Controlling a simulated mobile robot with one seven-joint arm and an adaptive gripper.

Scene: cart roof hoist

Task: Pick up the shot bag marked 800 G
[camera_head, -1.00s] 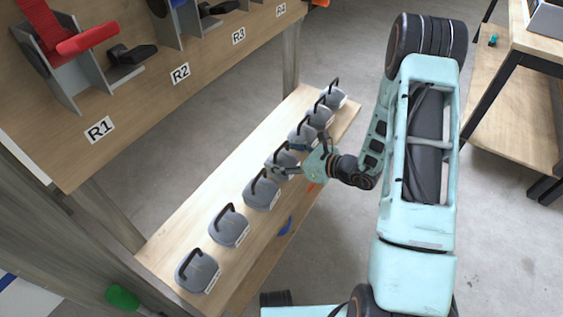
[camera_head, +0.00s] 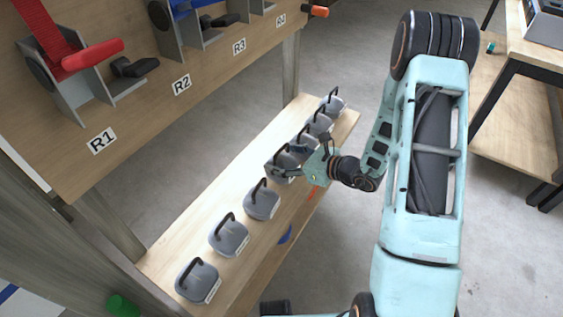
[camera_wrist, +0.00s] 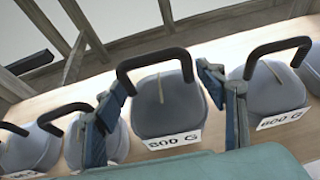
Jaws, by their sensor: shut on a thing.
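A row of grey shot bags with black loop handles stands on a wooden bench. My gripper (camera_head: 298,163) is at a bag (camera_head: 281,170) in the middle of the row. In the wrist view its blue fingers (camera_wrist: 165,115) are shut on both sides of this grey bag (camera_wrist: 165,106). Its white label looks like 800 G, but the first digit is blurred. The bag is upright and seems slightly raised from the bench. Its underside is hidden. The neighbouring bag to the right (camera_wrist: 275,92) has a similar label, whose first digit is also unclear.
Other bags stand close on both sides, the nearest before it in the head view (camera_head: 262,202). The bench (camera_head: 180,240) has bare wood along its left side. A shelf with a sign R1 (camera_head: 101,141) stands at upper left. A table (camera_head: 515,115) stands at right.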

